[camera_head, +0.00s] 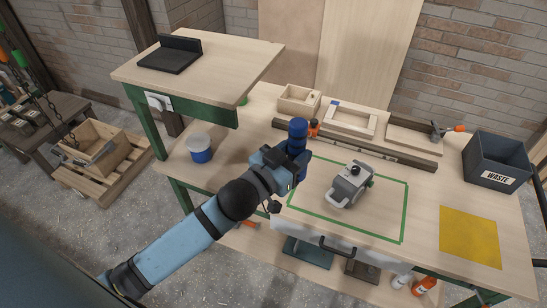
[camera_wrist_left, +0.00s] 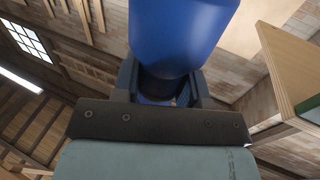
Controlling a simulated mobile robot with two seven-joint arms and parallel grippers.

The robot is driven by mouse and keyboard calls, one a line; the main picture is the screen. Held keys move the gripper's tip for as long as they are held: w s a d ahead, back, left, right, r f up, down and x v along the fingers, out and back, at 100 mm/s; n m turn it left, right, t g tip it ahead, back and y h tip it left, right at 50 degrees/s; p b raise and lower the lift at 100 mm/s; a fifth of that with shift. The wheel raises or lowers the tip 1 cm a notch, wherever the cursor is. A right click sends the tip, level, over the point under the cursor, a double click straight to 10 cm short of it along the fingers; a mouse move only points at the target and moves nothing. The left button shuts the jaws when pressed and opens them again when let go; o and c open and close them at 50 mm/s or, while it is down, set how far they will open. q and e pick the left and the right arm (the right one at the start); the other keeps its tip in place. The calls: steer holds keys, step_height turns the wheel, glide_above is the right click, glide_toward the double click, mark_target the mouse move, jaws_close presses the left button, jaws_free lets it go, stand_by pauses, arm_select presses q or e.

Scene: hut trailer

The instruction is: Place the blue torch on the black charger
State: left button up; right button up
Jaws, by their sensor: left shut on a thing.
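The blue torch (camera_head: 297,138) is upright in my left gripper (camera_head: 285,160), held above the workbench near its middle. In the left wrist view the torch (camera_wrist_left: 180,35) fills the top centre, between the two fingers of the gripper (camera_wrist_left: 168,88). The black charger (camera_head: 170,54), a flat base with a raised back, sits on the raised shelf at the upper left. The charger is apart from the torch, up and to the left of it. My right gripper is not in view.
The raised wooden shelf (camera_head: 225,58) has bare room right of the charger. A blue and white tub (camera_head: 200,148) stands below it. A grey tool (camera_head: 347,186) lies inside a green outline on the bench. Wooden frames, a clamp and a waste bin (camera_head: 495,163) line the back and right.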

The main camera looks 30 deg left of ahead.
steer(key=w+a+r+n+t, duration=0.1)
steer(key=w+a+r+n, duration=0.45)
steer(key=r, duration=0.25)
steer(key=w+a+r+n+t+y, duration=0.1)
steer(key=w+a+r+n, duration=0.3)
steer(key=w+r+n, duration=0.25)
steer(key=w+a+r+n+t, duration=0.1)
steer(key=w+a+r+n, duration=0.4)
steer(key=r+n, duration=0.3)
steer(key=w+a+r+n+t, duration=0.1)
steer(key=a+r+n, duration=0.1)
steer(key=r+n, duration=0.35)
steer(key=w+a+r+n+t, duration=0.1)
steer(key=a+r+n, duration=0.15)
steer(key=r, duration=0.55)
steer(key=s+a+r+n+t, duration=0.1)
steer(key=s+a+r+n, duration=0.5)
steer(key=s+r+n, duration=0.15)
arm_select(q)
steer(key=w+d+r+m+g+h, duration=0.3)
steer(key=d+r+h, duration=0.3)
steer(key=d, duration=0.4)
steer(key=shift+r+m, duration=0.8)
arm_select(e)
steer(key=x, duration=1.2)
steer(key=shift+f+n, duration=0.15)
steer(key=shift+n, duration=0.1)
